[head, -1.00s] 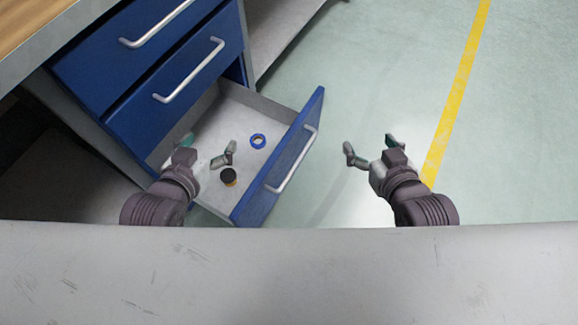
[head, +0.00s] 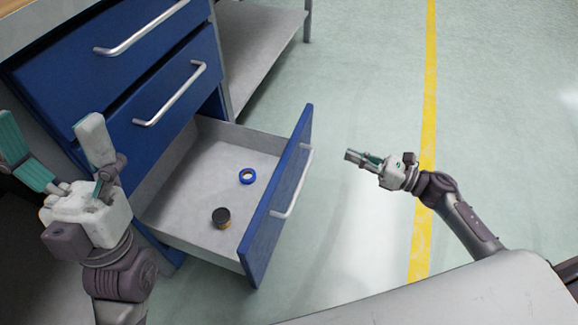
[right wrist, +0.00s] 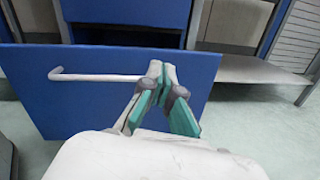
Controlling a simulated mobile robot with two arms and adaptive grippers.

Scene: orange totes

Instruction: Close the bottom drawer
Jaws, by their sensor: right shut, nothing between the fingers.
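The bottom drawer (head: 278,215) of the blue cabinet is pulled well out in the head view, its blue front facing right. Its silver handle (head: 293,182) runs along the front. My right gripper (head: 350,156) is shut and empty, just right of the drawer front and apart from it, pointing toward it. In the right wrist view the drawer front (right wrist: 60,105) and its handle (right wrist: 95,77) lie ahead of the shut fingertips (right wrist: 161,66). Whether they touch there I cannot tell. My left gripper (head: 48,128) is open and empty, over the cabinet's left side.
A blue tape roll (head: 247,176) and a small dark round item (head: 221,217) lie in the drawer. Two upper drawers (head: 165,105) (head: 120,50) are shut. A grey shelf (head: 262,45) stands behind. The floor on the right is clear, with a yellow line (head: 428,110).

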